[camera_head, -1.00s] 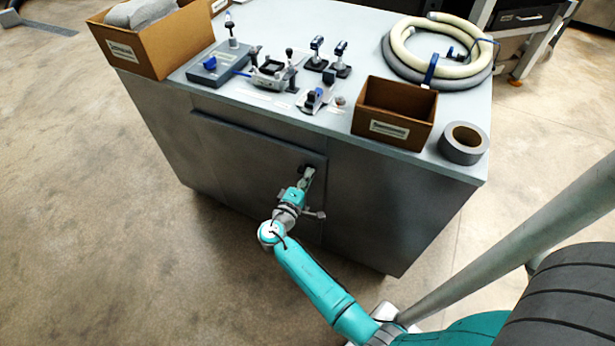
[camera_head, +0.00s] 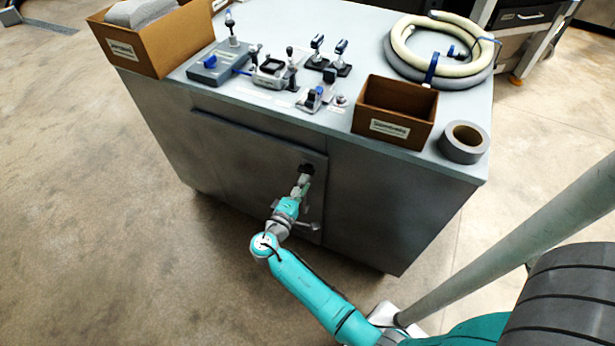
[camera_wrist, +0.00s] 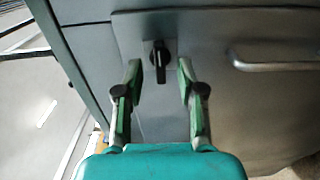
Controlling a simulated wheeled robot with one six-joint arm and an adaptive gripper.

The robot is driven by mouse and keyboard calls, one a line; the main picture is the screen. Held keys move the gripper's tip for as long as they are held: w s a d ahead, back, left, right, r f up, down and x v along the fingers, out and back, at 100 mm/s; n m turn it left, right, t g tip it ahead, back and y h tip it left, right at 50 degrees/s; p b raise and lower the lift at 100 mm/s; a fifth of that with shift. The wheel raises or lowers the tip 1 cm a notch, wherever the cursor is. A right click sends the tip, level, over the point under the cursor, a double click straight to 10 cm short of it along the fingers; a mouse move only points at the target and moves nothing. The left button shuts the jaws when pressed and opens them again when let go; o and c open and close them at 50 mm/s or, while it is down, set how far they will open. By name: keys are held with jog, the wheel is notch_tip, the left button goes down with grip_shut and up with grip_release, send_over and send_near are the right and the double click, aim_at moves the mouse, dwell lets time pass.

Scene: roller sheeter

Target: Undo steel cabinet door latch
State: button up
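The steel cabinet door (camera_head: 250,160) is on the front of the grey cabinet and looks closed. Its latch, a small black turn knob (camera_head: 307,169), sits near the door's right edge. In the wrist view the latch (camera_wrist: 160,58) lies lengthwise up and down the picture on a pale plate. My gripper (camera_wrist: 160,80) is open, with one finger on each side of the latch's lower end and nothing held. In the head view my gripper (camera_head: 303,185) is just below and in front of the latch; contact does not show.
A metal bar handle (camera_wrist: 275,62) is right of the latch in the wrist view. On the cabinet top are two cardboard boxes (camera_head: 395,113), a tape roll (camera_head: 463,142), coiled hoses (camera_head: 440,75) and several clamps. The floor to the left is clear.

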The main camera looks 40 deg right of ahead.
jog(key=v, duration=0.7)
jog(key=shift+a, duration=0.25)
jog(key=shift+s, duration=0.1)
dwell(0.4)
jog(key=s+f+n+t+y, duration=0.2)
jog(key=s+f+y, duration=0.4)
jog(key=s+f, duration=0.4)
jog(key=s+a+t+y, duration=0.1)
jog(key=s+a+y, duration=0.55)
jog(key=s, duration=0.55)
jog(key=s+a+r+m+t+y, duration=0.2)
jog(key=s+r, duration=0.4)
jog(key=r, duration=0.6)
jog(key=s+a+r+m+t+y, duration=0.2)
jog(key=s+r, duration=0.4)
jog(key=r, duration=0.6)
jog(key=shift+s+a+m+t, duration=0.2)
jog(key=shift+a+m+t, duration=0.7)
jog(key=shift+a, duration=0.2)
